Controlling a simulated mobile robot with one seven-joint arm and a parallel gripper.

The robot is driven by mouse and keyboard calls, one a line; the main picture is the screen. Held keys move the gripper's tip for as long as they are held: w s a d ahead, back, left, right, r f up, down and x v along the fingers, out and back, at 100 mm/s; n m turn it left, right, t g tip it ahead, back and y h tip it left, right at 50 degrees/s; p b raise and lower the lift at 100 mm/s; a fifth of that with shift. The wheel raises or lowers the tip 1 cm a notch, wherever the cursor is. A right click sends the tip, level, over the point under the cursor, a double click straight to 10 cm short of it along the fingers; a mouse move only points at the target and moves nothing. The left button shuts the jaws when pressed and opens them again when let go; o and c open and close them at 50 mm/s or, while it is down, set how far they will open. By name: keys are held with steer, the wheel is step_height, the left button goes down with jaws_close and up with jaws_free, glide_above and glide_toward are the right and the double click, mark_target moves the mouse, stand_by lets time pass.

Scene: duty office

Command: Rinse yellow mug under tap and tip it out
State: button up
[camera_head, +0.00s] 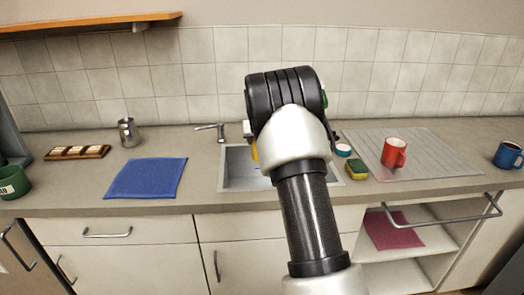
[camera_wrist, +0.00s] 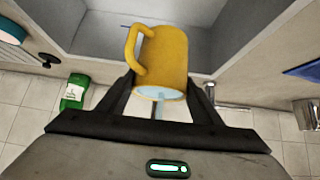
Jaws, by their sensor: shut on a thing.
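The yellow mug (camera_wrist: 168,62) is between the two dark fingers of my gripper (camera_wrist: 160,85) in the wrist view, its handle to the left. Its mouth faces the bottom of that picture and shows pale blue inside; I cannot tell whether this is water. A thin grey piece shows just below the mouth, unclear whether tap or stream. In the head view only a sliver of the mug (camera_head: 254,151) shows beside my arm, over the sink (camera_head: 238,178). The metal tap (camera_head: 211,129) stands at the sink's back left. My arm hides much of the sink.
A sponge (camera_head: 357,170) lies right of the sink. A red mug (camera_head: 393,153) stands on the drainboard (camera_head: 432,146), and a blue mug (camera_head: 508,155) farther right. A blue cloth (camera_head: 147,178), steel jug (camera_head: 128,132) and green mug (camera_head: 14,182) are left. A green bottle (camera_wrist: 74,93) shows near the wall.

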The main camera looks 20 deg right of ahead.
steer(key=s+d+b, duration=0.3)
steer(key=d, duration=0.4)
steer(key=shift+d+r, duration=0.15)
steer(key=shift+d, duration=0.15)
stand_by(0.5)
